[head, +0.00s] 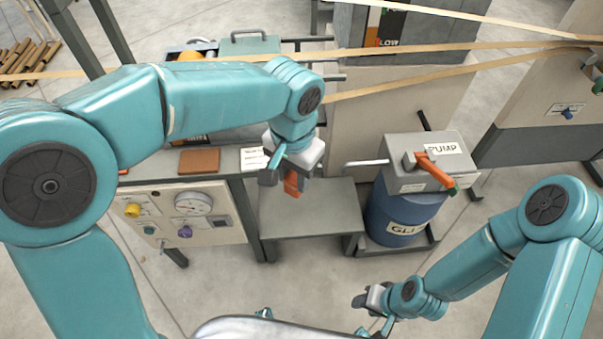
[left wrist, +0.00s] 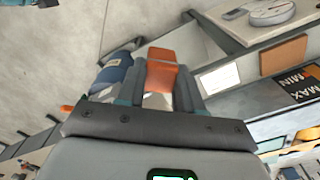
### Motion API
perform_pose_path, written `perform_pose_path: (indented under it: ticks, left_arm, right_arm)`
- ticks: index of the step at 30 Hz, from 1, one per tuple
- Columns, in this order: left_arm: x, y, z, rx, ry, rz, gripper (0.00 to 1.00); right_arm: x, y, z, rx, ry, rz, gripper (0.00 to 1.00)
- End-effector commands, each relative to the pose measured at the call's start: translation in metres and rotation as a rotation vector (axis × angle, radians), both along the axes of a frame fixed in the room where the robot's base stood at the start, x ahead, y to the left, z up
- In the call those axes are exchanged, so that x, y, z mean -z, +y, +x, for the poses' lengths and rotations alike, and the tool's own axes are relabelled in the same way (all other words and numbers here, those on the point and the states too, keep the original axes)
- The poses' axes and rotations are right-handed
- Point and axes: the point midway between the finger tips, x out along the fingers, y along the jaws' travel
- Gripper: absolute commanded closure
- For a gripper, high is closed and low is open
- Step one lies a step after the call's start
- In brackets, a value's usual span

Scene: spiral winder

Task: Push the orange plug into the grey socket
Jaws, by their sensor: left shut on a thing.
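The orange plug (head: 291,184) is held by my left gripper (head: 288,178), above the left part of a small grey table. In the left wrist view the orange plug (left wrist: 162,72) sits between the two fingers of my left gripper (left wrist: 158,92), which are shut on it. The grey socket cannot be made out with certainty; a small grey fitting (head: 222,221) on the front panel may be it, apart from the plug. My right gripper (head: 371,301) is low at the right of centre, away from the plug, and its jaws are not clear.
The control panel (head: 160,233) carries a gauge (head: 194,203) and knobs. The grey table (head: 325,212) has a bare top. A blue drum (head: 395,217) with a pump and orange handle (head: 436,171) stands to its right. Tan bands (head: 420,75) cross behind.

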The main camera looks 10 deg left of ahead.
Motion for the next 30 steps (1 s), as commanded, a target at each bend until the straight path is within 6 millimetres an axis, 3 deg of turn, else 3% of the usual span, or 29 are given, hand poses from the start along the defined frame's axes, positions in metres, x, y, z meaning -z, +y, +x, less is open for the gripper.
perform_pose_path:
  ticks: [8, 21, 30]
  left_arm:
    - [0.0, -0.004, 0.003, -0.01, -0.001, 0.0, 0.91]
    - [0.001, -0.072, 0.063, -0.322, -0.001, 0.0, 0.91]
    - [0.0, -0.087, 0.076, -0.398, -0.002, -0.001, 0.91]
  right_arm:
    - [0.0, 0.0, 0.0, 0.0, 0.0, 0.0, 0.57]
    - [0.0, 0.0, 0.0, 0.0, 0.0, 0.0, 0.57]
    - [0.0, 0.0, 0.0, 0.0, 0.0, 0.0, 0.57]
